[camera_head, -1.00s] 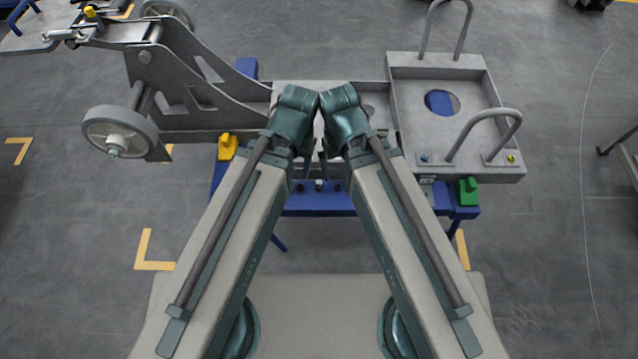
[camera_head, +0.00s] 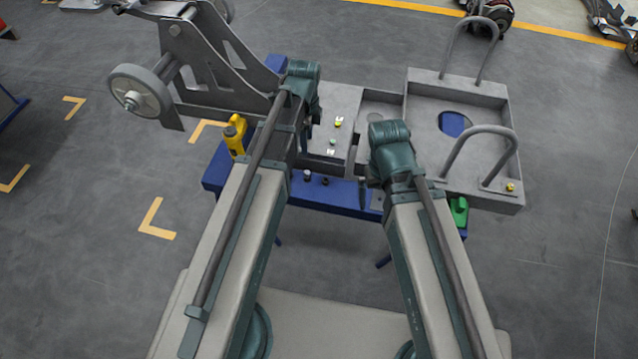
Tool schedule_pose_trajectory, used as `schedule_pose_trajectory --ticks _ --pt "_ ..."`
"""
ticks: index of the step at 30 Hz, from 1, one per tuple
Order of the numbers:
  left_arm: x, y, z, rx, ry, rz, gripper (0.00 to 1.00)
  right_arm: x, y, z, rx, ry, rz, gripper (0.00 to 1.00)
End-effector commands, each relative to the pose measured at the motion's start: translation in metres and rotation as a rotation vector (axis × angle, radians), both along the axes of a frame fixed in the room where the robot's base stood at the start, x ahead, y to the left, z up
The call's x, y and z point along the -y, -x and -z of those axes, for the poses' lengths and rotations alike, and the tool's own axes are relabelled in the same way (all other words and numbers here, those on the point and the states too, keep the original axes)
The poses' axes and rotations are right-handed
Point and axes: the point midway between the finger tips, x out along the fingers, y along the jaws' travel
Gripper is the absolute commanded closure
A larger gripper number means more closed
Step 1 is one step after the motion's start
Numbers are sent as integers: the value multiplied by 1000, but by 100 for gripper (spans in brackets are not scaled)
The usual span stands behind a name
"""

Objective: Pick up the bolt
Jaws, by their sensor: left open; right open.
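Small bolt-like pieces (camera_head: 307,176) with dark and pale parts stand on the blue bench edge in front of the chassis. A small yellow piece (camera_head: 510,187) sits on the right chassis corner. I cannot tell which one is the bolt. My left gripper (camera_head: 303,142) is open by the chassis middle, mostly hidden behind its own arm. My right gripper (camera_head: 364,190) is open over the bench's front edge, its fingers partly hidden by its wrist. I see nothing held in either gripper.
The grey chassis (camera_head: 420,88) with a wheel (camera_head: 140,90) and tall looped handles (camera_head: 480,145) spans the blue bench (camera_head: 335,192).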

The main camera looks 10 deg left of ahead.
Motion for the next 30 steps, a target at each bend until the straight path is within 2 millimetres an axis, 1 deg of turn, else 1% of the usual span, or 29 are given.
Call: schedule_pose_trajectory --ticks 2,7,11,14,27,30 --pt "-3 -3 1 1 2 23 41 0 0 1 0 0 0 0" --pt "-3 -3 2 2 2 32 41 0 0 2 0 0 0 0" --pt "-3 -3 9 2 2 31 41 0 0 9 0 0 0 0" --pt "-3 -2 19 2 2 31 41 0 0 19 0 0 0 0" --pt "-3 -2 79 2 2 30 41 0 0 79 0 0 -1 0" --pt "-3 -2 87 2 2 30 41 0 0 87 0 0 -1 0"
